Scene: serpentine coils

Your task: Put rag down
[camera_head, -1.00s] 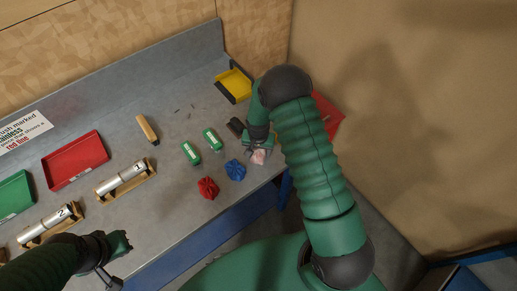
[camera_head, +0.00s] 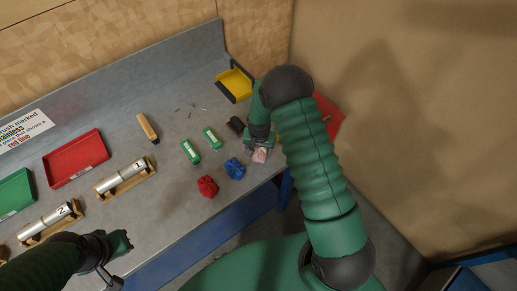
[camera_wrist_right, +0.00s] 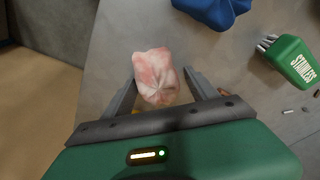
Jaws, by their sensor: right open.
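A crumpled pink-and-white rag (camera_head: 260,155) lies at the right front of the grey workbench, close to its edge. It also shows in the right wrist view (camera_wrist_right: 156,76), between my two spread fingers, with a gap on both sides. My right gripper (camera_head: 260,146) is open around the rag; whether the rag rests fully on the bench is hard to tell. A blue rag (camera_head: 235,169) and a red rag (camera_head: 207,187) lie to its left. My left gripper (camera_head: 120,243) is over the front edge at lower left; its jaws are unclear.
Two green boxes (camera_head: 190,151) and a black object (camera_head: 236,125) sit near the rags. A yellow tray (camera_head: 235,84) is at the back right, and a red bin (camera_head: 327,118) is behind my right arm. A red tray (camera_head: 76,159) and numbered cylinders (camera_head: 121,178) are on the left.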

